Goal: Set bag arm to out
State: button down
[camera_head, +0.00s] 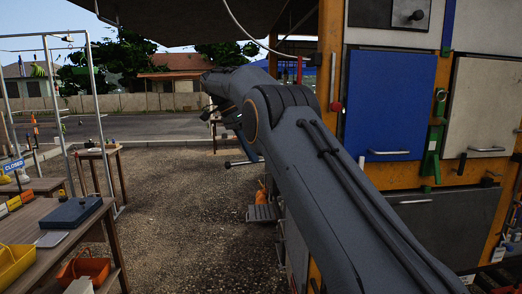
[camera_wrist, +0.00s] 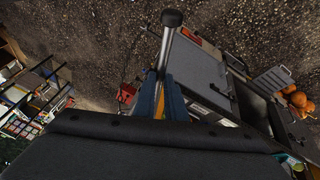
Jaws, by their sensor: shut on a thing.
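The bag arm appears to be a thin metal rod with a dark round end cap. In the wrist view the rod (camera_wrist: 163,48) runs between the two blue fingers of my gripper (camera_wrist: 161,86), and its end cap (camera_wrist: 172,18) sticks out beyond them. My gripper is shut on the rod. In the head view the rod (camera_head: 243,162) points left beside the truck, with its dark cap at the left end. My gripper (camera_head: 249,150) shows partly there, behind my own arm. The rod's mount is hidden.
The truck's side with a blue panel (camera_head: 389,105) and grey drawers stands on the right. A metal step (camera_head: 262,213) is low beside it. A wooden table (camera_head: 55,233) stands at the left. Gravel between is clear.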

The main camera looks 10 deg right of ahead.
jog(key=shift+w, duration=0.15)
dwell(0.4)
jog(key=c, duration=1.8)
grip_release()
